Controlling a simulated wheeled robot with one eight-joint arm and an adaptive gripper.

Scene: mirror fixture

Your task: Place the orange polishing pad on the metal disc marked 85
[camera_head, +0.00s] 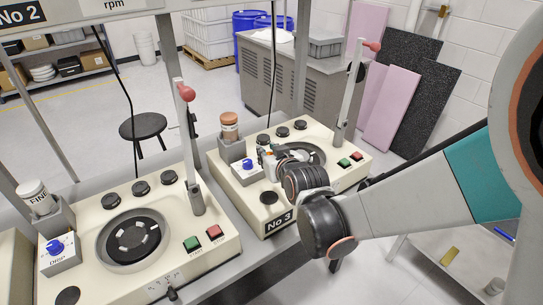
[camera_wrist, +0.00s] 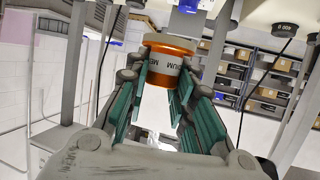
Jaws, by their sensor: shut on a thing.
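My gripper (camera_head: 267,157) is over the left part of the machine marked No 3, beside its dark disc (camera_head: 306,153). It is shut, and a small orange patch shows at its fingers, apparently the orange polishing pad. The pad's outline is too small to make out. In the wrist view, the teal-lined fingers (camera_wrist: 164,85) point at an orange jar labelled MEDIUM, which also stands in the head view (camera_head: 229,127) on a grey holder. Another dark disc (camera_head: 133,241) with pale marks sits in the left machine. I cannot read 85 on either disc.
Upright levers with red knobs (camera_head: 186,92) (camera_head: 372,45) stand beside the discs. A blue knob (camera_head: 247,164) is close to my gripper. A FINE jar (camera_head: 33,195) stands at the left. Grey frame posts rise behind the machines.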

